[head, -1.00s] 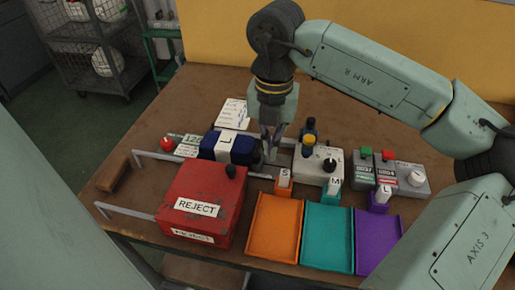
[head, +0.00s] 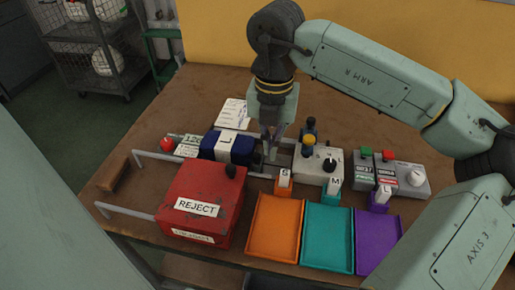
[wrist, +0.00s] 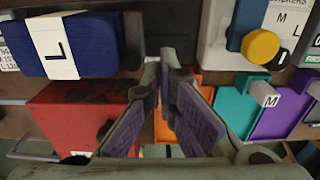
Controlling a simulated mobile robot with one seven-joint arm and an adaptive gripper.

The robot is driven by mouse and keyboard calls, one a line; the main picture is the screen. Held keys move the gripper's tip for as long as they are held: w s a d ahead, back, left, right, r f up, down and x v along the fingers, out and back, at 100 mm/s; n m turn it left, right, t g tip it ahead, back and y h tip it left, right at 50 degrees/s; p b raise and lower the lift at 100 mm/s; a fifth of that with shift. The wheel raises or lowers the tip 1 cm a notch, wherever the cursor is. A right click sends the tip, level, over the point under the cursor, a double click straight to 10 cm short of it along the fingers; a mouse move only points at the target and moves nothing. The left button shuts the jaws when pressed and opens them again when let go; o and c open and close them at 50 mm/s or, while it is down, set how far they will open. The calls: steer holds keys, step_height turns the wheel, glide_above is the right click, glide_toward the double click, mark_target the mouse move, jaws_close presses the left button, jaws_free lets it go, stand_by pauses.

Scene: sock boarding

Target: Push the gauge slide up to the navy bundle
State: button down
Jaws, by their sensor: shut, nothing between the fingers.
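The navy bundle (head: 243,151) lies at the left centre of the bench, wrapped in a white band marked L. It also shows at the upper left of the wrist view (wrist: 99,54). A grey upright piece that looks like the gauge slide (wrist: 134,38) stands at the bundle's right end, with a dark knob below it; I cannot tell whether it touches the bundle. My gripper (head: 271,155) points down just right of this piece. In the wrist view my gripper (wrist: 166,62) has its fingertips together, with nothing between them. The fingers and knob partly hide the slide's track.
A red REJECT box (head: 200,183) stands in front of the bundle. Orange (head: 274,228), teal (head: 328,235) and purple (head: 378,238) trays line the front edge. A pale control box (head: 318,167) with a yellow knob stands right of my gripper. The back right bench is clear.

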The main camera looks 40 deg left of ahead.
steer(key=shift+f, duration=0.2)
steer(key=shift+f+b, duration=1.55)
steer(key=shift+b, duration=0.25)
steer(key=shift+s+a+r, duration=0.1)
steer(key=shift+s+a, duration=0.15)
steer(key=shift+a, duration=0.25)
stand_by(0.6)
steer(key=shift+w+d+b, duration=0.1)
steer(key=shift+d+b, duration=0.05)
steer(key=shift+b, duration=0.25)
steer(key=shift+w+d, duration=0.15)
steer(key=shift+d, duration=0.15)
step_height(320, 180, up, 7)
steer(key=p, duration=0.3)
steer(key=shift+p, duration=0.4)
